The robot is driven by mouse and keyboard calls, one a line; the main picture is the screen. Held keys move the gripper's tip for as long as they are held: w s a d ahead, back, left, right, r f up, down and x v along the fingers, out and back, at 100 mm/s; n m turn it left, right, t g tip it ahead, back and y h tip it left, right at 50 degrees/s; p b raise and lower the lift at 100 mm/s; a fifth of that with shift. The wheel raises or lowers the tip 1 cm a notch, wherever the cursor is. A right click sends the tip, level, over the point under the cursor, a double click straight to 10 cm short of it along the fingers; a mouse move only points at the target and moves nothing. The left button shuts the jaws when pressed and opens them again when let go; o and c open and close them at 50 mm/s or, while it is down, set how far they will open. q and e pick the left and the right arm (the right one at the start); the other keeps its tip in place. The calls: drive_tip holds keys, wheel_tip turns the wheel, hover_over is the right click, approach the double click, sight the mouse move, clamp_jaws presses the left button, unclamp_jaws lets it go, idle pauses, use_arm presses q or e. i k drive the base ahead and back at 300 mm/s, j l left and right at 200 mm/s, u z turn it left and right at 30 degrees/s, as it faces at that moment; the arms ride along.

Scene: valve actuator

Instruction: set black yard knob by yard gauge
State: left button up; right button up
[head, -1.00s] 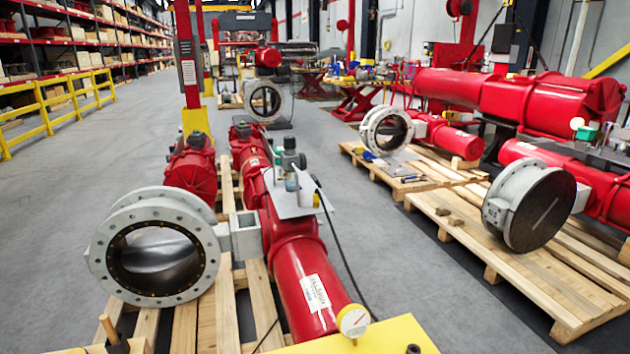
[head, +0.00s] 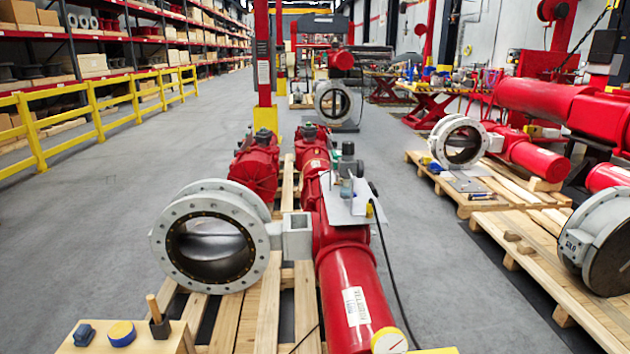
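A round gauge (head: 389,342) with a white dial and yellow rim shows at the bottom edge of the head view, right of centre. It stands in front of the near end of a red actuator cylinder (head: 348,275), and its lower part is cut off. A sliver of yellow surface (head: 436,351) shows beside it. I cannot make out the black knob in this view. Neither of my grippers is in view.
A wooden board (head: 72,347) at the bottom left holds a dark blue piece (head: 84,335), a yellow-rimmed blue disc (head: 122,333) and a black block with a wooden handle (head: 159,325). Pallets with valves stand ahead and right. Grey floor (head: 110,215) is open at left.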

sight(348, 147)
drive_tip(key=i+l+u, duration=0.15)
drive_tip(key=l, duration=0.65)
drive_tip(key=l+u, duration=0.1)
drive_tip(key=l, duration=0.7)
drive_tip(key=i+l+u, duration=0.15)
drive_tip(key=l, duration=0.65)
drive_tip(key=l+u, duration=0.15)
drive_tip(key=l, duration=0.6)
drive_tip(key=k+l+u, duration=0.15)
drive_tip(key=l, duration=0.65)
drive_tip(key=l+u, duration=0.1)
drive_tip(key=l, duration=0.75)
drive_tip(key=k+l+u, duration=0.15)
drive_tip(key=l, duration=0.6)
drive_tip(key=i+l+u, duration=0.25)
drive_tip(key=i+l, duration=0.25)
drive_tip(key=i+l+u, duration=0.25)
drive_tip(key=i+l, duration=0.4)
